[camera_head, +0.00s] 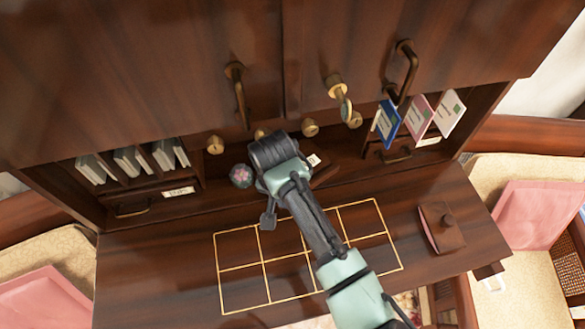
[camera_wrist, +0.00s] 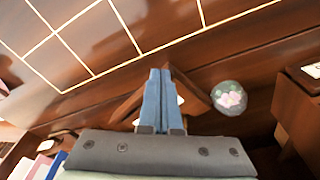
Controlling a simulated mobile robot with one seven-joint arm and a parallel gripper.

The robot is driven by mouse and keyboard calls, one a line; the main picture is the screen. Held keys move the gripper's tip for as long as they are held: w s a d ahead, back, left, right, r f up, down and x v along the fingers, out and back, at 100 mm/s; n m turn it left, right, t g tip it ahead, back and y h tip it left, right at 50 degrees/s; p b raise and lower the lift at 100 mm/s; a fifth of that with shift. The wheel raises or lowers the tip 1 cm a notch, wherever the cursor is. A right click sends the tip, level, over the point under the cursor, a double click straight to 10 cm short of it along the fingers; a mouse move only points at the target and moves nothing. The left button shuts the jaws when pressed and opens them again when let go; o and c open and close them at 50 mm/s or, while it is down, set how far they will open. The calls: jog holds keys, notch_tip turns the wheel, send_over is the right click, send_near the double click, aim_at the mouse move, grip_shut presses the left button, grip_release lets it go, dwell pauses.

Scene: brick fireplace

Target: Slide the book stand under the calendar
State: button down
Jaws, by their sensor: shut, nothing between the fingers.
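My gripper (camera_wrist: 160,75) is shut and empty, with two blue fingers side by side in the wrist view. In the head view its fingers are hidden behind my arm. A brown wooden angled piece (camera_wrist: 195,92), which looks like the book stand, lies right behind and beside the fingers. I cannot tell whether they touch it. Part of it also shows in the head view (camera_head: 326,172), right of my wrist. No calendar can be made out for sure. A gold-lined grid (camera_head: 240,268) is marked on the desk top in front of the cabinet.
A round grey paperweight with a pink flower (camera_head: 241,176) sits close left of my wrist. Books stand in slots at left (camera_head: 130,160) and coloured booklets (camera_head: 388,122) at right. The grid area is mostly clear.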

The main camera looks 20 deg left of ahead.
jog(key=shift+f, duration=0.2)
jog(key=shift+f+b, duration=0.6)
jog(key=shift+f, duration=0.2)
jog(key=shift+s+f+b, duration=0.3)
jog(key=shift+f, duration=0.2)
jog(key=shift+w+f, duration=0.35)
jog(key=shift+f, duration=0.2)
jog(key=shift+s+f+b, duration=0.1)
jog(key=shift+b, duration=0.25)
jog(key=shift+w, duration=0.2)
